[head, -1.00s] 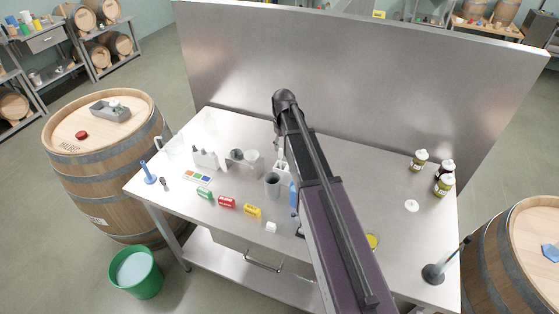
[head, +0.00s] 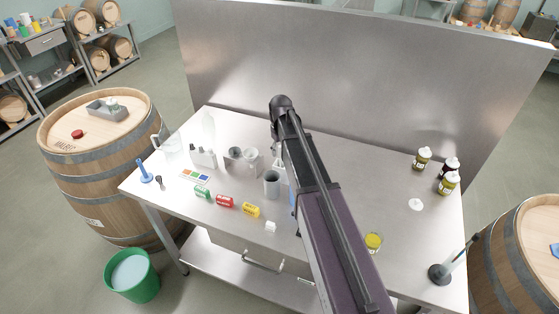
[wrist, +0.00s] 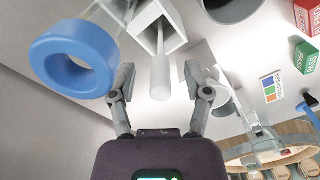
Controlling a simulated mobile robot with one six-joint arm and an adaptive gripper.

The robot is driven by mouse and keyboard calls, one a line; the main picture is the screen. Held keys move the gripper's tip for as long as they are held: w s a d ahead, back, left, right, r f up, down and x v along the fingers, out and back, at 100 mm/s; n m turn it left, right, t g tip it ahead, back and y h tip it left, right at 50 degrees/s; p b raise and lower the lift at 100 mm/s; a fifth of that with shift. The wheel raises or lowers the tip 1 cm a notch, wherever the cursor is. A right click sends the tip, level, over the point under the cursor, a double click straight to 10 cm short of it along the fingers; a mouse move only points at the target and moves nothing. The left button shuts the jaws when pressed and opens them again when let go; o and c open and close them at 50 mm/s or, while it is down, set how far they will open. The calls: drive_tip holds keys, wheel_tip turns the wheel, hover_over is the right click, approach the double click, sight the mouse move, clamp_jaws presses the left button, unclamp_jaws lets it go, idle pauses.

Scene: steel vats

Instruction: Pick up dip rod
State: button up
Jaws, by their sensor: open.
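A pale rod with a rounded end (wrist: 160,76), which looks like the dip rod, shows in the wrist view. It runs out of a square white holder (wrist: 172,38). My gripper (wrist: 159,82) is open, with one finger on each side of the rod and clear gaps between. The fingers hold nothing. In the head view my arm covers my gripper and the rod, so I cannot see them there.
A clear cylinder's blue ring base (wrist: 72,58) is close beside my left finger in the wrist view. A grey cup (head: 272,186), red box (head: 224,201) and yellow box (head: 251,210) stand on the steel table (head: 345,195). A tall steel panel (head: 370,90) rises behind.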

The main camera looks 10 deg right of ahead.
drive_tip(key=shift+f, duration=0.45)
idle(0.3)
drive_tip(key=c, duration=0.9)
